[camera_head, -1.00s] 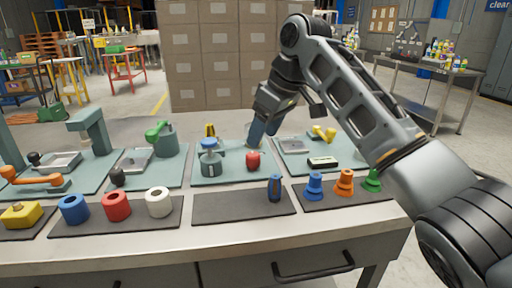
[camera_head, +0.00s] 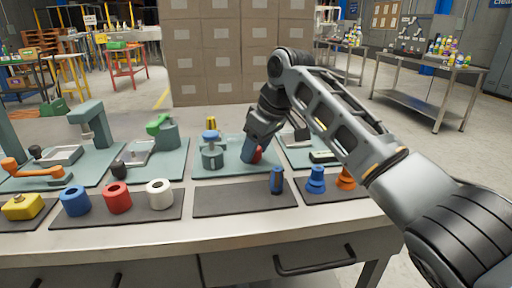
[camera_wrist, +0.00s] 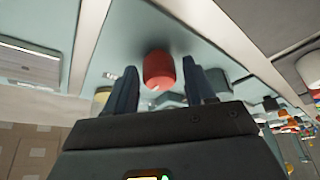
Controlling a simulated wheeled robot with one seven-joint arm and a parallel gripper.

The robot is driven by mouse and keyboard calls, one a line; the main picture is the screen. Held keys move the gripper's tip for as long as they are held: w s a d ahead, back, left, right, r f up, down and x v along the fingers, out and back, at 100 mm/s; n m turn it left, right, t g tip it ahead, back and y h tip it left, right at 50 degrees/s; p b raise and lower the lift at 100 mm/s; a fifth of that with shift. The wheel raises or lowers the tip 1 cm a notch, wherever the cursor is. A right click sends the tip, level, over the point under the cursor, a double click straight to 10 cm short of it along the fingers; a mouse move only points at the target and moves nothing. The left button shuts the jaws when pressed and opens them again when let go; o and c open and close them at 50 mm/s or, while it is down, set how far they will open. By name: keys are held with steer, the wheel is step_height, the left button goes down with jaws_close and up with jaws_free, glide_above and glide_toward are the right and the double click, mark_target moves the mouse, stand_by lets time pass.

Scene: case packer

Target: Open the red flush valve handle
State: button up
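The red flush valve handle (camera_head: 258,155) is a small rounded red knob on a pale teal panel (camera_head: 232,171) at the middle of the bench. In the head view my gripper covers much of it. In the wrist view the red handle (camera_wrist: 159,70) shows between the two dark blue fingers of my gripper (camera_wrist: 158,78). The fingers stand apart on either side of it, with a narrow gap on each side. My gripper (camera_head: 248,152) points down at the handle in the head view.
A blue-topped grey valve (camera_head: 211,150) stands just left of my gripper on the same panel, with a yellow part (camera_head: 211,123) behind it. Cardboard boxes (camera_head: 230,60) rise behind the bench.

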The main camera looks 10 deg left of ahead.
steer(key=c, duration=0.8)
steer(key=shift+c, duration=0.2)
